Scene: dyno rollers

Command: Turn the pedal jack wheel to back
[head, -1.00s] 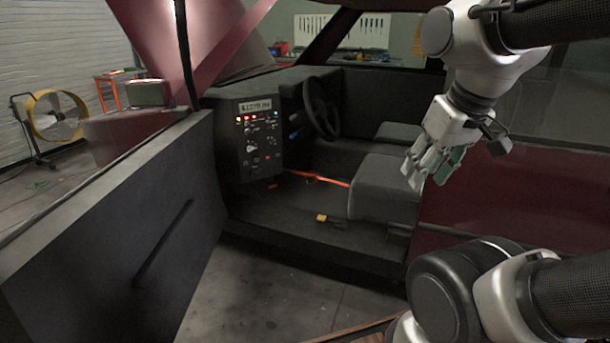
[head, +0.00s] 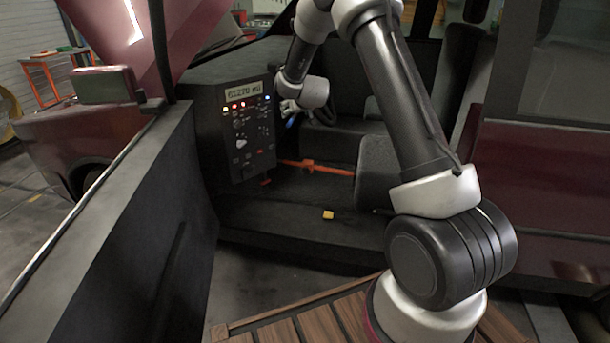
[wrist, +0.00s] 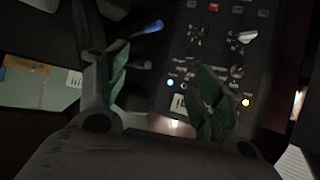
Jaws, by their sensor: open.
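An orange bar (head: 328,170) lies low across the footwell of the car in the head view, between the panel side and the seat. It looks like the pedal jack, with a wider orange piece (head: 308,163) near its left part. I cannot tell which part is the wheel or how it is set. My gripper (head: 290,112) is above this bar, by the right side of the control panel. In the wrist view my gripper (wrist: 162,68) has its two green-padded fingers apart, with nothing visibly held. The orange bar does not show in the wrist view.
The black control panel (head: 248,130) has lights, knobs and a display. The wrist view shows its knobs (wrist: 240,38) and a blue-tipped lever (wrist: 146,28) near the fingers. The open door (head: 130,220) is at left, the seat (head: 375,165) at right. A yellow block (head: 328,215) is on the sill.

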